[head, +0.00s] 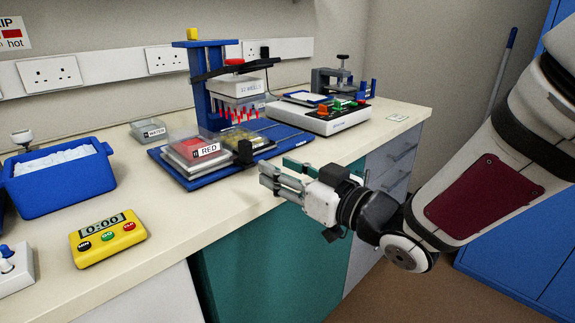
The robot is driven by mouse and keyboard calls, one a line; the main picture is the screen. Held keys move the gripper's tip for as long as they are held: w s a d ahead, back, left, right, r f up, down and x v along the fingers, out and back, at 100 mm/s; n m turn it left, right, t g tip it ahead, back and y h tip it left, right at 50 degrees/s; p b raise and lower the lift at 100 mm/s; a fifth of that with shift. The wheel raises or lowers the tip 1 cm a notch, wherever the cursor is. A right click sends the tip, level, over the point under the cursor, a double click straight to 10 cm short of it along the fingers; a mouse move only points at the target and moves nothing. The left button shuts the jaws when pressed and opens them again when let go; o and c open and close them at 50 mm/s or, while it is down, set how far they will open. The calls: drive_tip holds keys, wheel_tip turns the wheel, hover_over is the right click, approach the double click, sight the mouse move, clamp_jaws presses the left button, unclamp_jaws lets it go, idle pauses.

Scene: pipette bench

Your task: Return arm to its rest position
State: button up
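My arm reaches in from the right side of the head view, bent at a joint low beside the bench. My gripper (277,171) points left at the front edge of the bench, just right of the blue pipetting stand's base. Its fingers look spread apart, with nothing visible between them. The gripper appears clear of the stand and the boxes on it, though its exact height above the worktop is hard to judge.
The blue stand (200,100) holds a white head with red tips above a box labelled RED (196,151). A white device (320,118) stands behind. A blue ice tub (62,178) and yellow timer (108,238) are at left. A blue cabinet (500,262) is at right.

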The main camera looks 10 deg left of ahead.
drive_tip(key=w+d+f+m+t+h, duration=0.1)
drive_tip(key=w+d+f+m+h, duration=0.15)
drive_tip(key=d+h, duration=0.6)
drive_tip(key=s+d+f+m+g+h, duration=0.1)
drive_tip(key=s+d+m+h, duration=0.15)
drive_tip(key=d, duration=0.45)
drive_tip(key=s+d+m+g+h, duration=0.1)
drive_tip(key=s+d+m+h, duration=0.2)
drive_tip(key=d, duration=0.4)
drive_tip(key=s+d+f+m+g, duration=0.15)
drive_tip(key=s+g, duration=0.35)
drive_tip(key=s, duration=0.9)
drive_tip(key=s+d+m+g, duration=0.1)
drive_tip(key=s+d+g, duration=0.25)
drive_tip(key=s, duration=1.05)
wheel_tip(320, 180, up, 24)
drive_tip(key=t+p, duration=0.2)
drive_tip(key=p, duration=2)
drive_tip(key=shift+s+a+t+p, duration=0.2)
drive_tip(key=shift+a+t+p, duration=0.15)
drive_tip(key=shift+a, duration=0.1)
